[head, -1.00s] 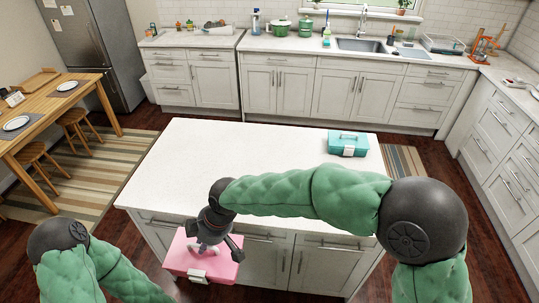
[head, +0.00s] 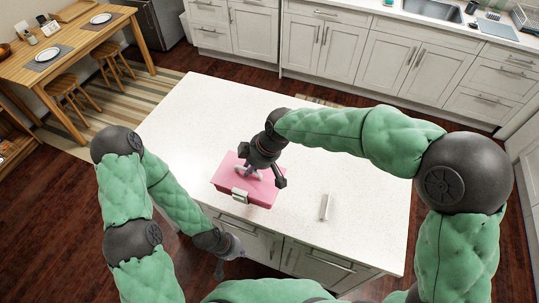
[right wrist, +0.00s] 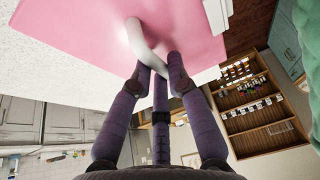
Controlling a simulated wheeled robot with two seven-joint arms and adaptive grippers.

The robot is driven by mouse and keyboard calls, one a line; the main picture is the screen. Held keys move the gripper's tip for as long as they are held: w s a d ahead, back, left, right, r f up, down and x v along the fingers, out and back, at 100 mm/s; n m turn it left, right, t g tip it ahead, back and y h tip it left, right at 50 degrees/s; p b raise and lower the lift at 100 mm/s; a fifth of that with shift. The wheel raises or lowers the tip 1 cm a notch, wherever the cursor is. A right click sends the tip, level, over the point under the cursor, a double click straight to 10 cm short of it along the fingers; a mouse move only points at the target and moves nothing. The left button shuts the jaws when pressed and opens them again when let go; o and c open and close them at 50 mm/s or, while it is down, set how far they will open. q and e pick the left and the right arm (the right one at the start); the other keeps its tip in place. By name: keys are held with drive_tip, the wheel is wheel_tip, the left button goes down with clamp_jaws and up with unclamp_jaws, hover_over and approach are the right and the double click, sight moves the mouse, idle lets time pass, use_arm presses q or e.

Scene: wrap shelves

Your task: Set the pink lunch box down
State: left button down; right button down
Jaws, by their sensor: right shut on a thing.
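The pink lunch box (head: 232,178) appears over the front part of the white island top (head: 210,112), close to its front edge. I cannot tell whether its base touches the top. My right gripper (head: 264,172) is above the box and shut on its pale handle. The right wrist view shows the fingers (right wrist: 155,70) at the white handle (right wrist: 143,42), over the pink lid (right wrist: 75,35). My left gripper (head: 228,262) hangs low in front of the island's cabinets, apart from the box. Its fingers are too unclear to judge.
A small pale upright object (head: 325,207) stands on the island right of the box. My right arm covers the island's far right part. The island's left part is clear. A dining table (head: 75,42) with plates and stools stands at the far left.

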drive_tip(key=w+d+f, duration=0.1)
drive_tip(key=w, duration=0.2)
drive_tip(key=w+d+f, duration=0.1)
drive_tip(key=w, duration=0.1)
drive_tip(key=shift+w+d+f, duration=0.2)
drive_tip(key=shift+d+f, duration=0.15)
drive_tip(key=w+d+f, duration=0.2)
drive_tip(key=w+f, duration=0.2)
drive_tip(key=f, duration=0.4)
drive_tip(key=shift+f+b, duration=0.3)
drive_tip(key=shift+f, duration=0.15)
drive_tip(key=c, duration=1.2)
unclamp_jaws()
